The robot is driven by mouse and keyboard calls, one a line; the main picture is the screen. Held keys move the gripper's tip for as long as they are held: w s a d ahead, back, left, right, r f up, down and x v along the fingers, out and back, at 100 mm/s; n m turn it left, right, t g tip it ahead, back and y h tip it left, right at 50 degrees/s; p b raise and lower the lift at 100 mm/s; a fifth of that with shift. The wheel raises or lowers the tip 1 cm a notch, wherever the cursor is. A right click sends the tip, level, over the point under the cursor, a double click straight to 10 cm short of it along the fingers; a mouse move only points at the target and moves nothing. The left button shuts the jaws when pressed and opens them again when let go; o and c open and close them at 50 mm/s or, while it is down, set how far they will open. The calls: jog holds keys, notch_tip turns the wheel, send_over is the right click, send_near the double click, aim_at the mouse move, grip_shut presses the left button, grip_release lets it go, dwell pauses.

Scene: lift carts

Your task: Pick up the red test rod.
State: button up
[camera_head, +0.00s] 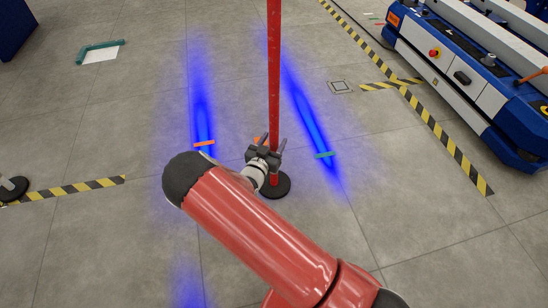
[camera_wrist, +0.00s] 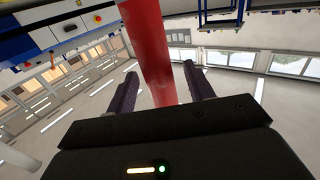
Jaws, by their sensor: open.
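The red test rod (camera_head: 274,70) stands upright on a round black base (camera_head: 280,188) on the floor. In the head view, my gripper (camera_head: 268,146) is at the lower part of the rod, a little above the base. In the wrist view, the rod (camera_wrist: 152,50) runs down between the two dark fingers of my gripper (camera_wrist: 160,76). The fingers are open, with a gap on each side of the rod. Whether the rod touches the palm cannot be told. My arm hides part of the floor in front of the base.
A blue and white lift cart (camera_head: 470,80) stands at the right behind yellow-black floor tape (camera_head: 440,135). Another tape strip (camera_head: 75,189) and a black round base (camera_head: 12,188) lie at the left. Blue light streaks mark the floor on both sides. The floor around the rod is clear.

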jog(key=shift+w+d, duration=0.15)
jog(key=shift+w, duration=0.25)
grip_shut()
dwell(1.0)
jog(key=shift+r, duration=0.15)
